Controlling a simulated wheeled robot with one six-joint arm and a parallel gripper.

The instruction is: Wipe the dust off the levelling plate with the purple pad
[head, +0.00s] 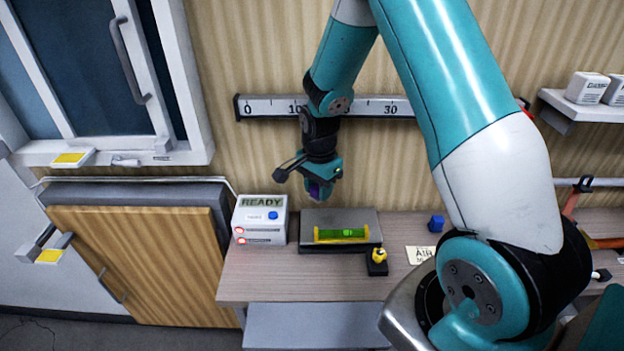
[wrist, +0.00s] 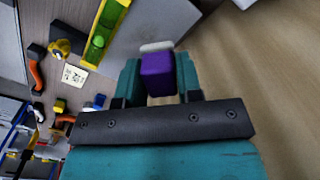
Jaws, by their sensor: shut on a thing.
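The levelling plate (head: 312,218) is a grey metal block on the bench below the wall ruler. A yellow spirit level with a green vial (head: 341,235) lies along its front side. My gripper (head: 318,194) is above the plate's back part, pointing down. It is shut on the purple pad (head: 314,189), which sits between the two fingers in the wrist view (wrist: 158,72) and has a pale edge at its far end. The pad looks raised off the plate. The plate also shows in the wrist view (wrist: 165,22). I cannot make out dust on it.
A white READY box (head: 260,220) stands left of the plate. A yellow-topped black knob piece (head: 377,261) is at its front right corner. A blue cube (head: 436,223) and a paper label (head: 418,254) lie to the right. The wall ruler (head: 270,107) is behind my arm.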

